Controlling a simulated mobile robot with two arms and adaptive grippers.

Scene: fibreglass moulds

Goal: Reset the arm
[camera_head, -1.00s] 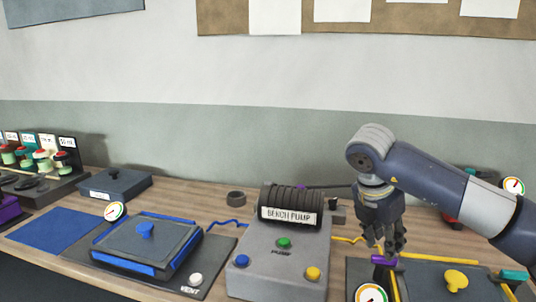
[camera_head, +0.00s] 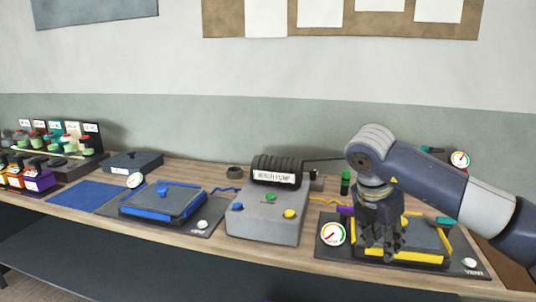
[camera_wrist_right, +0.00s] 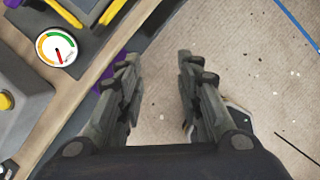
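My right arm reaches in from the right in the head view. Its gripper (camera_head: 383,252) points down in front of the yellow-edged mould (camera_head: 428,243) and hides part of it. In the right wrist view the two fingers of this gripper (camera_wrist_right: 157,68) are spread apart, with only bare floor between them. A purple piece (camera_wrist_right: 108,84) shows behind the left finger there, at the bench edge; I see no contact. My left gripper is not in view.
The bench pump (camera_head: 267,218) stands left of the arm. Further left are the blue-edged mould (camera_head: 163,203), a blue mat (camera_head: 84,195) and a rack of bottles (camera_head: 62,150). A dial gauge (camera_head: 333,234) stands by the yellow-edged mould. Open floor (camera_wrist_right: 240,60) lies beyond the bench edge.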

